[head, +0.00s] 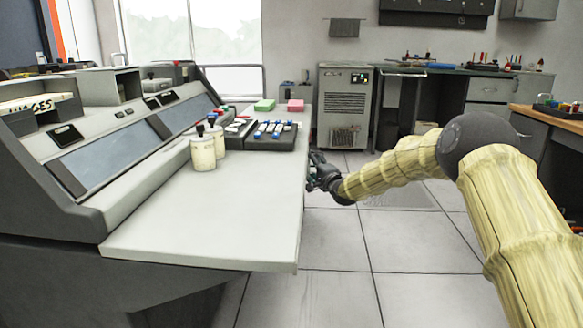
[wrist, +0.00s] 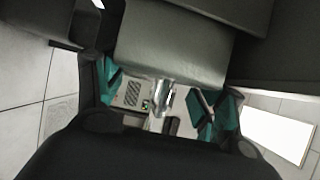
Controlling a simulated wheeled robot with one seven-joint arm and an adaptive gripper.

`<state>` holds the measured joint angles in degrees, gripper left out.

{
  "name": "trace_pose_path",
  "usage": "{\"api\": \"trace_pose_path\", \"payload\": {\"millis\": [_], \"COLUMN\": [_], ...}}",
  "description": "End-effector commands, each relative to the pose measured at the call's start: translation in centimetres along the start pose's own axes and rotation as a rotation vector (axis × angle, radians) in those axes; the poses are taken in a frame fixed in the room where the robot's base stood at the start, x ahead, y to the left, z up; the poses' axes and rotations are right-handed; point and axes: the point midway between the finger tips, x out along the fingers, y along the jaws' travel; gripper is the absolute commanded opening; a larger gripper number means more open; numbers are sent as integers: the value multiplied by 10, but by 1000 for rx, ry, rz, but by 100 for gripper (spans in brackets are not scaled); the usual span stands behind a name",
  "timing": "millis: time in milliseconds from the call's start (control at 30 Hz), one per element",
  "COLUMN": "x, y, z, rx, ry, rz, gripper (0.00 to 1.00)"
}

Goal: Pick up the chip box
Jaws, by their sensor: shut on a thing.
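My gripper (head: 322,174) is at the right edge of the console desk, at about the level of the desktop edge. In the wrist view my gripper (wrist: 165,98) has its teal-padded fingers apart on either side of a grey, smooth-faced block, which I take to be the chip box (wrist: 175,45). The gripper is shut on it. A small silver piece shows just below the block, between the fingers. In the head view I cannot make out the box; the desk and my gripper hide that area.
The grey console desk (head: 205,215) fills the left. Two cream canisters (head: 203,152), a switch panel (head: 262,134), a green block (head: 264,105) and a pink block (head: 296,105) stand on it. A grey cabinet unit (head: 343,105) stands at the back. The tiled floor (head: 400,245) right of the desk is clear.

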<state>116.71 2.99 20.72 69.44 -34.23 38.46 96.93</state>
Motion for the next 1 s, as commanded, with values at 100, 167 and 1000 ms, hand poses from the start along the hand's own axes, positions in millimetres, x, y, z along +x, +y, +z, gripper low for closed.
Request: {"api": "trace_pose_path", "payload": {"millis": [100,167,1000], "x": [0,0,-72], "y": [-1,-2,-6], "z": [0,0,-132], "rx": [0,1,0], "ry": [0,0,3], "rz": [-1,-1,-1], "gripper": [19,19,19]}}
